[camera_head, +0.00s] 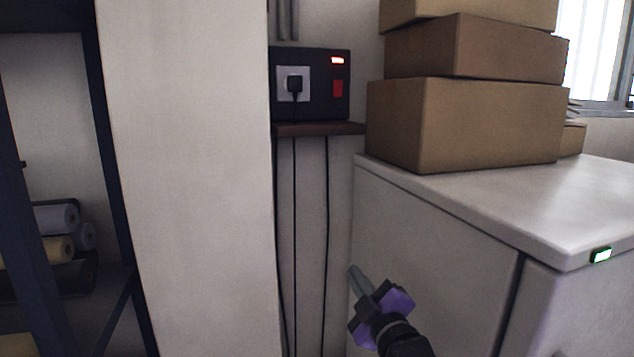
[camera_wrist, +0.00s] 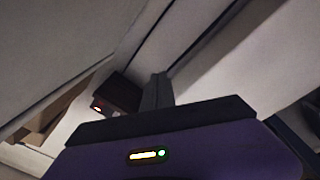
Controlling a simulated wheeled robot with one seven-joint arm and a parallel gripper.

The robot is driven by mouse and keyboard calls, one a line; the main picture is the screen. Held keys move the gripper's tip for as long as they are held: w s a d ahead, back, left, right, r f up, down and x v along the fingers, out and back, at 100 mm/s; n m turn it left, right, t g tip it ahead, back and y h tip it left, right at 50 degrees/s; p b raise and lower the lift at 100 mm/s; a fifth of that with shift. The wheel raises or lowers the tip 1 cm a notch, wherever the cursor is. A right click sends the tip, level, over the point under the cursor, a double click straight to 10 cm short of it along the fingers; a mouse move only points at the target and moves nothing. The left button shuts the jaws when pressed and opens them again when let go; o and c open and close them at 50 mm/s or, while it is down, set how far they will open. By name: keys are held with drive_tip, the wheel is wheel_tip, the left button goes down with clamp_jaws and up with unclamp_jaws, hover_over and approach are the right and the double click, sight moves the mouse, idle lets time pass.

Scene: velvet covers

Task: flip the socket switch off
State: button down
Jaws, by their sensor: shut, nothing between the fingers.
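The socket box (camera_head: 311,84) is a black unit on the wall in the head view, above a small brown shelf. Its grey socket plate (camera_head: 284,72) has a black plug (camera_head: 295,84) in it. At its right side are a red switch (camera_head: 338,88) and a lit red indicator (camera_head: 337,60). My gripper (camera_head: 354,272) is shut and empty, below and a little right of the box, apart from it, in front of the white cabinet. In the wrist view the fingers (camera_wrist: 158,88) are together, and the dark box (camera_wrist: 116,95) with a lit spot shows beyond them at left.
A pale pillar (camera_head: 185,180) stands close left of the box. A white cabinet (camera_head: 430,240) with stacked cardboard boxes (camera_head: 465,125) stands at right. The brown shelf (camera_head: 320,129) juts out under the box, with cables below. Dark racking with rolls (camera_head: 55,218) is at far left.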

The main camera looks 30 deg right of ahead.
sight(338, 84)
drive_tip(key=w+d+r+n+p, duration=0.1)
drive_tip(key=w+d+r+n, duration=0.1)
drive_tip(key=r, duration=0.9)
drive_tip(key=w+d+r+n+p, duration=0.1)
drive_tip(key=w+d+r+n, duration=0.2)
drive_tip(key=r, duration=0.9)
drive_tip(key=w+d+r+n+p, duration=0.1)
drive_tip(key=w+d+r+n, duration=0.1)
drive_tip(key=r, duration=1)
drive_tip(key=shift+w+d+r+n+t+p, duration=0.3)
drive_tip(key=shift+w+d+p, duration=0.1)
drive_tip(key=shift+w, duration=0.25)
drive_tip(key=shift+w, duration=0.1)
drive_tip(key=p+x, duration=0.5)
drive_tip(key=x, duration=0.7)
drive_tip(key=shift+w+d+r+p, duration=0.1)
drive_tip(key=shift+w+r+p, duration=0.15)
drive_tip(key=shift+p, duration=0.15)
drive_tip(key=shift+w+d+f, duration=0.15)
drive_tip(key=shift+w, duration=0.45)
drive_tip(key=shift+d, duration=0.1)
